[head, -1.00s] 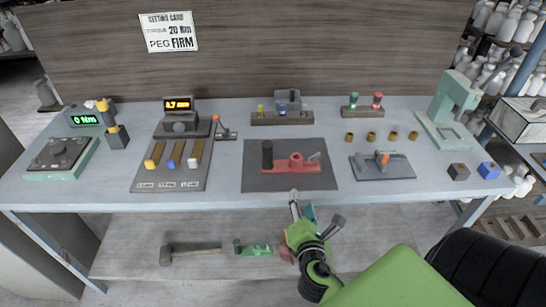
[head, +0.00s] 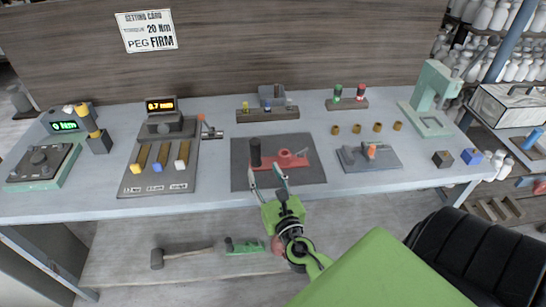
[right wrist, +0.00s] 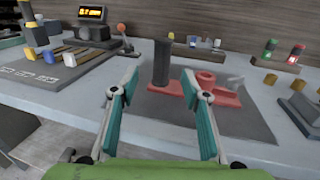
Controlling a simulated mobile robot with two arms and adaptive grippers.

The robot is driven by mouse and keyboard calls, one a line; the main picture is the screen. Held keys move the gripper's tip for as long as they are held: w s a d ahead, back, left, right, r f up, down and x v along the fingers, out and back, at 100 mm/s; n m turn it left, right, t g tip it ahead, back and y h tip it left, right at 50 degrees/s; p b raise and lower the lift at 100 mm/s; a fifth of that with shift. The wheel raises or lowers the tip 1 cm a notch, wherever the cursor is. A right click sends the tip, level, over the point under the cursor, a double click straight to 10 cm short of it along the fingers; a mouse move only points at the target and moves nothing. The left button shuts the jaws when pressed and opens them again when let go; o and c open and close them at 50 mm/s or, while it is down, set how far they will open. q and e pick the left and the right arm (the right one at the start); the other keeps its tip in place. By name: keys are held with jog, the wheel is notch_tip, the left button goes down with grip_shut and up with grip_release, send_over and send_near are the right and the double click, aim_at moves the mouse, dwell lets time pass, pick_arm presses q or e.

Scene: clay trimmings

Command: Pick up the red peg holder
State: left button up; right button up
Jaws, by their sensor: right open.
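The red holder (head: 292,162) lies on a dark mat (head: 308,178) near the table's front edge. It has a low red base with a round red boss, and a tall dark cylinder (head: 255,152) stands at its left end. It also shows in the right wrist view (right wrist: 222,97), with the dark cylinder (right wrist: 162,62) between the fingertips in the picture. My right gripper (head: 267,180) is open and empty, in front of the holder with its fingers pointing at it. Its fingers also show in the right wrist view (right wrist: 159,82) and appear apart from the holder. My left gripper is out of view.
A grey fixture (head: 350,160) with an orange part stands right of the mat. A rack (head: 345,104) with a green and a red peg stands behind. A mallet (head: 190,254) and a green tool (head: 243,247) lie below.

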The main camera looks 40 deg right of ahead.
aim_at(257, 154)
jog(key=x, duration=0.6)
jog(key=shift+p, duration=0.35)
jog(key=shift+f+x, duration=0.15)
jog(key=shift+x, duration=1.2)
jog(key=shift+f+x, duration=0.15)
jog(key=shift+x, duration=1.15)
jog(key=shift+s+d, duration=0.1)
jog(key=shift+d, duration=0.1)
jog(key=shift+r, duration=0.1)
grip_shut()
